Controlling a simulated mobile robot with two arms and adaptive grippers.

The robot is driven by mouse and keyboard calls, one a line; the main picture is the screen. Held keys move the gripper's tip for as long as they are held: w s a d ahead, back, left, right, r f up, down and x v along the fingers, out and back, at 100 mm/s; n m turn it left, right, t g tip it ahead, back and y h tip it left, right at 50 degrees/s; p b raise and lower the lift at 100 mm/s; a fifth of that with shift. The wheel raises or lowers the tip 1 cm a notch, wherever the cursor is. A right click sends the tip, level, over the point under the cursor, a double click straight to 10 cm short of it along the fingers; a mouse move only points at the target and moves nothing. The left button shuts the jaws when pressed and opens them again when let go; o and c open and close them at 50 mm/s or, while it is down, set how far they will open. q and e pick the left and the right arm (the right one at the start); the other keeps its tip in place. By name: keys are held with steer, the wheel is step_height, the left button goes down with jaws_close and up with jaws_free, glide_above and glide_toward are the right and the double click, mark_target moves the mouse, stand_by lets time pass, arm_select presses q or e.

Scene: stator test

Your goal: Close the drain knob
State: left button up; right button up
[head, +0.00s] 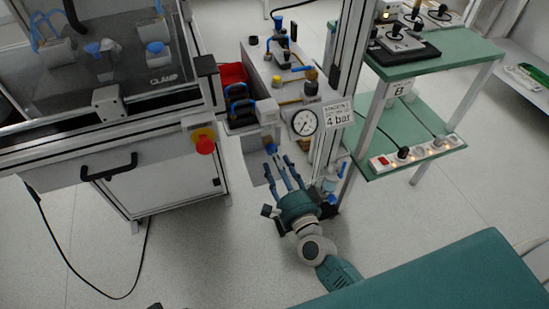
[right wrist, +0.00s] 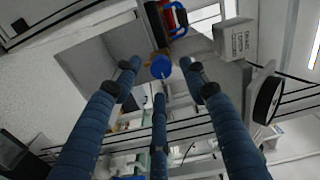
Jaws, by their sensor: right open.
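The drain knob (right wrist: 160,66) is a round blue knob in the upper middle of the right wrist view. In the head view a small blue knob (head: 271,148) shows at the lower end of a grey unit, just beyond my fingertips. My right gripper (head: 279,166) is open, with its fingers spread toward the knob. In the right wrist view its three blue fingers (right wrist: 159,82) stand around the knob, two at the sides and one below. I cannot tell whether any finger touches it. My left gripper is not in view.
A pressure gauge (head: 304,122) and a "4 bar" sign (head: 339,116) stand close to the right of the knob, next to a metal post. A white cabinet with a red stop button (head: 204,145) is at left. A green shelf table (head: 428,66) is at right. Open floor lies in front.

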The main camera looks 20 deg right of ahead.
steer(key=s, duration=0.9)
steer(key=shift+s+d, duration=0.15)
steer(key=shift+s, duration=0.2)
steer(key=shift+f, duration=0.1)
